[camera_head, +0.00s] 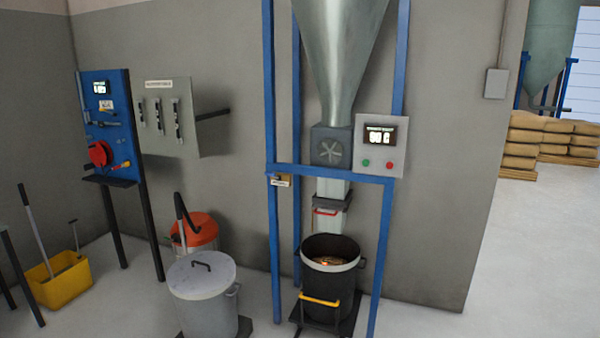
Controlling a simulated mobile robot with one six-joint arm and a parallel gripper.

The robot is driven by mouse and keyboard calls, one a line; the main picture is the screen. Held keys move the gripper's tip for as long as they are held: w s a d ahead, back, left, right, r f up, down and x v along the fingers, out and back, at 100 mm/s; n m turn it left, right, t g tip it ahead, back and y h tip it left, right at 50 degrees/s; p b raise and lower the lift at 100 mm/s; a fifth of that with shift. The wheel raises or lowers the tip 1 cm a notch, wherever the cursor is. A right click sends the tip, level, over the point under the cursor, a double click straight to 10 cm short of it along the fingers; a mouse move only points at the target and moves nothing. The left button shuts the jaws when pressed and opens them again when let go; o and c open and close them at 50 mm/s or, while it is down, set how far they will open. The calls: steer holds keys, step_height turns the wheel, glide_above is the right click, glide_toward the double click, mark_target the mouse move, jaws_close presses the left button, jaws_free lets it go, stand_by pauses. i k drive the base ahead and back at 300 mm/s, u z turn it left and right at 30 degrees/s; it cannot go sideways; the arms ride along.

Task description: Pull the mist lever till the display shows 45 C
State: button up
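A small fitting with a white label (281,183) sits on the left blue post at the crossbar. It may be the mist lever, but the label is too small to read. A dark bucket (331,268) stands under the chute with glowing orange material inside. My gripper is not in view.
A grey lidded bin (203,291) and an orange-lidded bin (195,232) stand left of the blue frame (270,150). A blue valve panel (108,125) with a red wheel and a grey switch panel (168,118) are further left. Clear floor lies at right.

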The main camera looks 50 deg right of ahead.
mark_target(271, 174)
steer(key=u, duration=0.3)
steer(key=k, duration=0.2)
steer(key=z, duration=1.85)
steer(key=k, duration=0.9)
steer(key=u, duration=0.2)
steer(key=i, duration=0.7)
